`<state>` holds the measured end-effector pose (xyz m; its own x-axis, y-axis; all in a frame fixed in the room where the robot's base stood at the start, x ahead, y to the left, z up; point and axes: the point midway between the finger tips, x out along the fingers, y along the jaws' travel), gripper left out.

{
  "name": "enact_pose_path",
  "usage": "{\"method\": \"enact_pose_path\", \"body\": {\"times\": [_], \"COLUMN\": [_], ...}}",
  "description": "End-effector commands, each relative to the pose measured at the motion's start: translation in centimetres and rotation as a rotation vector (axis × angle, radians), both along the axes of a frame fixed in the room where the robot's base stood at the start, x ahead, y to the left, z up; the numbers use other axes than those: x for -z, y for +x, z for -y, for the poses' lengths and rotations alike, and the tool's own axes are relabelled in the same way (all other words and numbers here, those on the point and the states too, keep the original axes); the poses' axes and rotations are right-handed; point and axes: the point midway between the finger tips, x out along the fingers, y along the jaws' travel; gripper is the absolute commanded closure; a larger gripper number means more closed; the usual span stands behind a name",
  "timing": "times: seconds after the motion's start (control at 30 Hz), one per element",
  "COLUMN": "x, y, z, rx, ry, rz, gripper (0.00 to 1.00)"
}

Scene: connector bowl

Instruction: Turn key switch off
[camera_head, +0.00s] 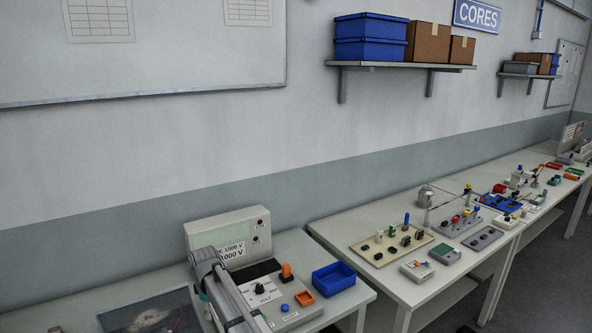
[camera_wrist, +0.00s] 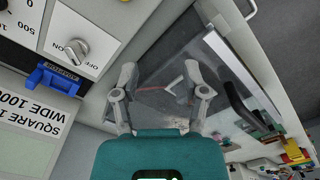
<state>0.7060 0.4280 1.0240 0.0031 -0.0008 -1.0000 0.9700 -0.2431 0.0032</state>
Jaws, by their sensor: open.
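A grey key switch (camera_wrist: 76,49) shows at the upper left of the wrist view, on a white panel (camera_wrist: 92,18) marked ON and OFF. ON is printed to its upper left and OFF to its lower right. Which mark it points at is too small to tell. My gripper (camera_wrist: 160,73) is open and empty, to the right of and below the switch in that view, apart from it. In the head view my arm covers part of the test unit (camera_head: 228,229), and I cannot make out the key switch there.
A blue part (camera_wrist: 50,80) sits beside the panel. The unit has a black knob (camera_head: 260,290) and an orange part (camera_head: 287,271). A dark transparent-topped box (camera_head: 150,312) lies left.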

Motion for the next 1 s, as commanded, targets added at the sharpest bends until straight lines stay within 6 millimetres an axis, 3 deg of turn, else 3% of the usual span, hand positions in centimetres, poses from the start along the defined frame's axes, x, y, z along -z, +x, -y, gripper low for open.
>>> {"method": "enact_pose_path", "body": {"times": [0.27, 0.57, 0.77, 1.0], "x": [0.8, 2.1, 3.7, 5.7], "y": [-0.3, -1.1, -2.8, -6.1], "z": [3.5, 9.8, 17.1, 26.2], "rx": [0.081, 0.24, 0.429, 0.7], "ry": [0.0, 0.001, 0.001, 0.002], "rz": [0.0, 0.0, 0.0, 0.001], "gripper": [0.43, 0.43, 0.43, 0.43]}}
